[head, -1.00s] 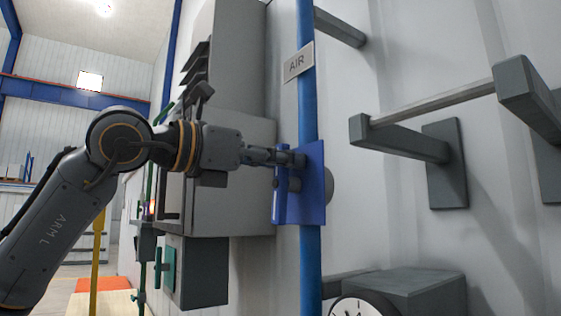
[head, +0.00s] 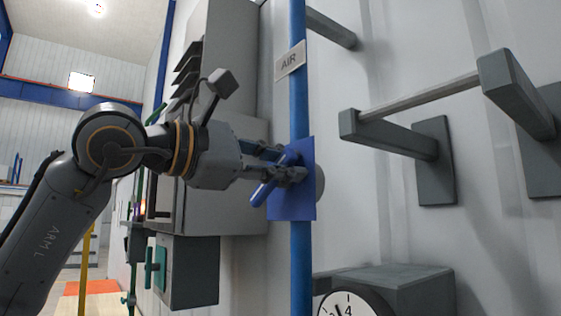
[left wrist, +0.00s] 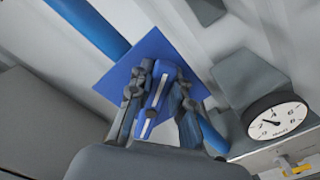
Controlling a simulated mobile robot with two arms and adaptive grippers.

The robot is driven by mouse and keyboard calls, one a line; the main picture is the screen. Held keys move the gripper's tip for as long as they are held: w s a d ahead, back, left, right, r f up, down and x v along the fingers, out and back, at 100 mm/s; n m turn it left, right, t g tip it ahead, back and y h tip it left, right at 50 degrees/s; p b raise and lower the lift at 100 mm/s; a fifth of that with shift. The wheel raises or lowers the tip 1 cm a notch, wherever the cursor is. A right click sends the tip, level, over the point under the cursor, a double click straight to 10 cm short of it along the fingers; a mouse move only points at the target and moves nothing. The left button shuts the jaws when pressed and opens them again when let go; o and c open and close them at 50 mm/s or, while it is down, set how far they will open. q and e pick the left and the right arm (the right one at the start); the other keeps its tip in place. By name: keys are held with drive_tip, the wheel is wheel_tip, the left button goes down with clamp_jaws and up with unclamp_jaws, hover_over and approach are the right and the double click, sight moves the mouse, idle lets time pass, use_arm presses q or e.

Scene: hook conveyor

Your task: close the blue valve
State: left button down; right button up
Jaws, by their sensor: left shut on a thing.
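The blue valve has a square blue plate (head: 303,203) on a vertical blue pipe (head: 299,105) and a blue bar handle (head: 264,193). In the head view the handle is tilted, its lower end to the left and its upper end to the right. My left gripper (head: 293,163) is shut on the handle, with fingers on both sides of it hiding its middle. The left wrist view shows the handle (left wrist: 157,95) between the fingers, with a pale stripe along it, in front of the plate (left wrist: 118,82). My right gripper is out of view.
A white AIR sign (head: 290,62) is on the pipe above the valve. A grey cabinet (head: 238,120) stands behind my left arm. A round gauge (head: 348,304) sits below right. Grey brackets (head: 390,135) with a rail stick out of the wall at right.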

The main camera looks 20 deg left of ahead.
use_arm(q)
drive_tip(key=m, duration=0.2)
drive_tip(key=f+m, duration=0.1)
drive_tip(key=m, duration=0.1)
drive_tip(key=shift+s+d+f+m, duration=0.2)
drive_tip(key=shift+m, duration=0.2)
drive_tip(key=shift+f+m, duration=0.25)
drive_tip(key=shift+m, duration=0.55)
drive_tip(key=c, duration=1.2)
unclamp_jaws()
drive_tip(key=v, duration=1.2)
